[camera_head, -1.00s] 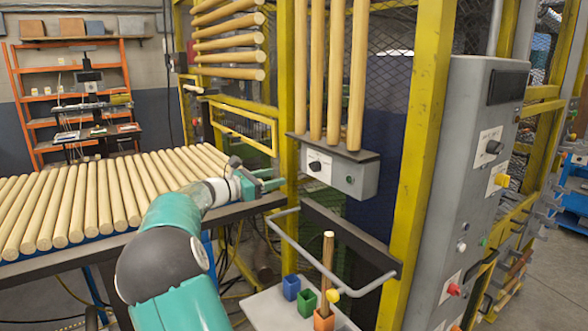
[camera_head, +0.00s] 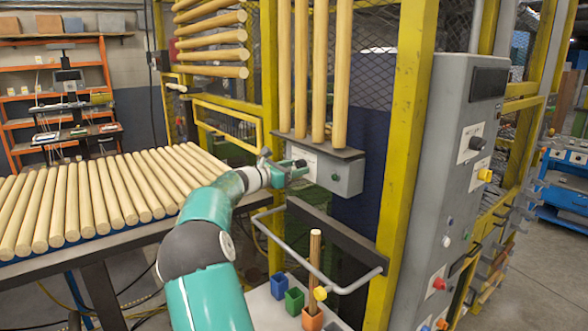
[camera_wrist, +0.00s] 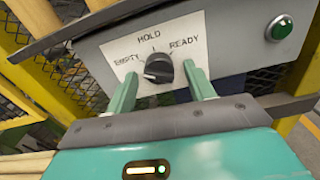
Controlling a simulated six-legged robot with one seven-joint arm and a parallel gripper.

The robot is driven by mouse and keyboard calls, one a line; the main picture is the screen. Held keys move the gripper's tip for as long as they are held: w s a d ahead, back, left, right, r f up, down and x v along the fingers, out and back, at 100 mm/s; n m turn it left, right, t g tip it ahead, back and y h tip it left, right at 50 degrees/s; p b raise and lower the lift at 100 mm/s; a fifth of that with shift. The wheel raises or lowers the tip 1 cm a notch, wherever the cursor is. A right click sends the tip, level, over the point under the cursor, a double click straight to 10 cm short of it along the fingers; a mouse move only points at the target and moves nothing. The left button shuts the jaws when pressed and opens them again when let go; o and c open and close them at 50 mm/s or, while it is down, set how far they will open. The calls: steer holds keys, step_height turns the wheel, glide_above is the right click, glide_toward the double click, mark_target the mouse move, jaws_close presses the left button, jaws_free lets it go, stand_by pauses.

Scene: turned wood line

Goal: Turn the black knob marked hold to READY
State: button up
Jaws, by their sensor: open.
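The black knob (camera_wrist: 159,69) is on a white plate (camera_wrist: 112,55) lettered EMPTY, HOLD and READY in the wrist view. I cannot tell for sure which mark its pointer faces. My gripper (camera_wrist: 161,72) is open, with one green finger to the left of the knob and one to the right. I see no clear contact between fingers and knob.
A green button (camera_wrist: 279,28) is right of the plate. Upright wooden rods (camera_head: 318,70) stand above the box. A metal rail (camera_head: 318,287) and coloured cups (camera_head: 294,299) are below. A grey cabinet (camera_head: 450,160) with other knobs stands right; a rod-covered table (camera_head: 110,196) is left.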

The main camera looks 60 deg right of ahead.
steer(key=c, duration=1)
steer(key=shift+m, duration=0.5)
steer(key=m, duration=2.3)
steer(key=shift+w+r, duration=0.15)
steer(key=shift+r, duration=0.1)
